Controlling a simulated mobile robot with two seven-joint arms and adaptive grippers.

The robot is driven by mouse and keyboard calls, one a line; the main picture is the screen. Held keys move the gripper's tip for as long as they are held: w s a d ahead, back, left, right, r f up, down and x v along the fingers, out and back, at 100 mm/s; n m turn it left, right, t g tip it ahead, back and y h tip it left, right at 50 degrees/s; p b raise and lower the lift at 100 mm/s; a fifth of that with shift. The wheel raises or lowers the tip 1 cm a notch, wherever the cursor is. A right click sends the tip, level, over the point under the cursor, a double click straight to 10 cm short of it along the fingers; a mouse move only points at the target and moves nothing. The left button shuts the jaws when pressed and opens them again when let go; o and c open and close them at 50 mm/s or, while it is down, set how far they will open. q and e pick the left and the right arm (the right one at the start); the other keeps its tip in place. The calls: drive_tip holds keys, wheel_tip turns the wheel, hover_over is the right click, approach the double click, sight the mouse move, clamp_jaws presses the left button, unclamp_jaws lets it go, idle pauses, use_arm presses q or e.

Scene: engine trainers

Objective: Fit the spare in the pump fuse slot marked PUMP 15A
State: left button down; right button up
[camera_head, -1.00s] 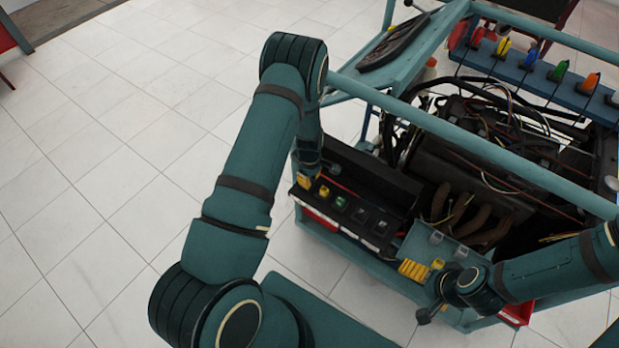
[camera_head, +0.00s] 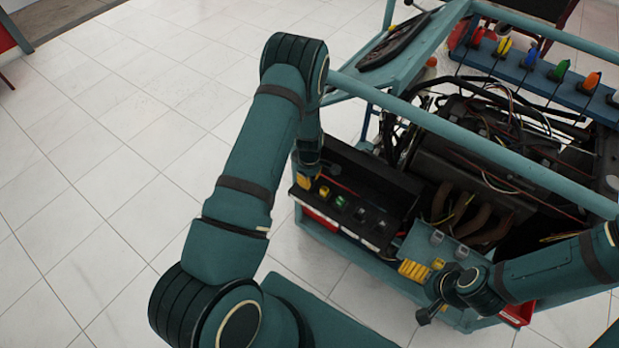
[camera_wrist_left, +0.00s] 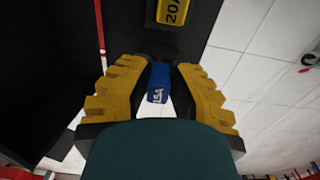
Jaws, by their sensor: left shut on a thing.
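My left gripper (camera_wrist_left: 163,72) has its yellow ridged fingers closed on a blue fuse (camera_wrist_left: 158,82) with white lettering that reads about 15A. Bare floor shows around the fuse's lower end. A yellow fuse marked 20A (camera_wrist_left: 174,12) sits on the dark box ahead, apart from the held fuse. In the head view my left gripper (camera_head: 306,168) is at the left end of the black fuse box (camera_head: 365,180), mostly hidden by its own wrist. A yellow fuse (camera_head: 323,191) and a green fuse (camera_head: 341,202) stand in the box's front row. The PUMP label is not readable.
Dark fuse positions (camera_head: 361,214) continue to the right. A teal tray (camera_head: 415,248) holds yellow pieces (camera_head: 414,270) and clear pieces. The engine and teal frame rails (camera_head: 470,142) rise behind. Floor is clear at left.

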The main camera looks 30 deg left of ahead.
use_arm(q)
drive_tip(key=shift+f+b, duration=0.35)
drive_tip(key=shift+f, duration=0.3)
idle(0.4)
drive_tip(key=c, duration=0.9)
unclamp_jaws()
drive_tip(key=shift+o, duration=0.2)
drive_tip(key=shift+r, duration=0.15)
drive_tip(key=shift+r+p, duration=2.35)
drive_tip(key=shift+r, duration=1.05)
